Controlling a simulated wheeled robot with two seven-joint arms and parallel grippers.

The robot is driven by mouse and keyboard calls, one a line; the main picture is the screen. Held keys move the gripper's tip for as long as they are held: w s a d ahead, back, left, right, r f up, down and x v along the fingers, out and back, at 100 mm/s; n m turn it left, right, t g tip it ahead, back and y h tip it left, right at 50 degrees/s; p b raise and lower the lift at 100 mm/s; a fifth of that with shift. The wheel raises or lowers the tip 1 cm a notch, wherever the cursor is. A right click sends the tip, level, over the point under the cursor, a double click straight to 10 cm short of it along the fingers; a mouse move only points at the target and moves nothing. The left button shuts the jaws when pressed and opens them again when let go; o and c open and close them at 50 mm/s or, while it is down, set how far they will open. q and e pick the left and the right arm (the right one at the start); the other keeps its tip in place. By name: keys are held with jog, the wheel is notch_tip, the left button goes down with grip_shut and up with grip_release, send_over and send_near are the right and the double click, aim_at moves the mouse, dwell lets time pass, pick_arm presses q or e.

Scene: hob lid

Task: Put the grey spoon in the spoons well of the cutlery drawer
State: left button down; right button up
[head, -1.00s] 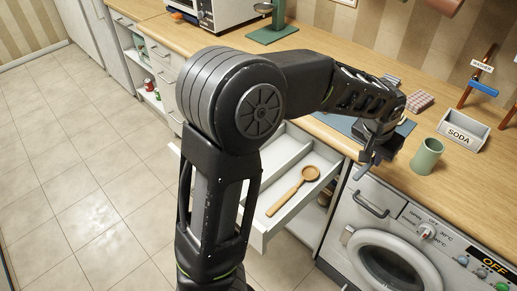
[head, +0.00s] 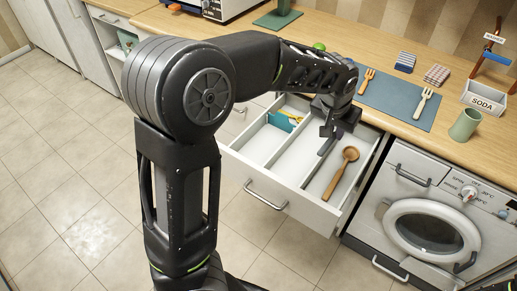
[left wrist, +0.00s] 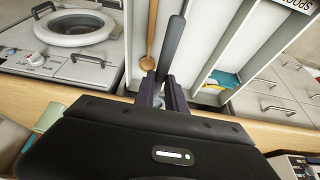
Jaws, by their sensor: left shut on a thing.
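My left gripper (head: 332,124) is over the open cutlery drawer (head: 240,168), pointing down. It is shut on the grey spoon (left wrist: 173,42), whose long dark part sticks out past the fingertips (left wrist: 163,92) in the left wrist view. In the head view the grey spoon (head: 325,147) shows only in part below the gripper, near a divider; the rest is hidden. A wooden spoon (head: 342,172) lies in the drawer's right well. A partly cut-off label reading "SPOO..." (left wrist: 297,4) shows at the top right of the left wrist view.
Teal and yellow items (head: 281,121) lie in the drawer's left well. A blue mat (head: 395,102) with two forks, a green cup (head: 465,124) and a SODA box (head: 484,98) stand on the counter. A washing machine (head: 430,215) is right of the drawer.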

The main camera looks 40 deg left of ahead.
pick_arm(q)
jog(key=a+f+b, duration=0.7)
jog(key=a+b, duration=0.1)
jog(key=a, duration=0.3)
jog(key=b, duration=0.6)
send_over(263, 148)
jog(key=s, duration=0.1)
notch_tip(263, 148, down, 3)
jog(key=shift+s+f, duration=0.15)
jog(key=shift+f, duration=0.1)
jog(key=shift+f, duration=2.45)
jog(key=shift+f, duration=2.5)
jog(key=shift+f, duration=0.1)
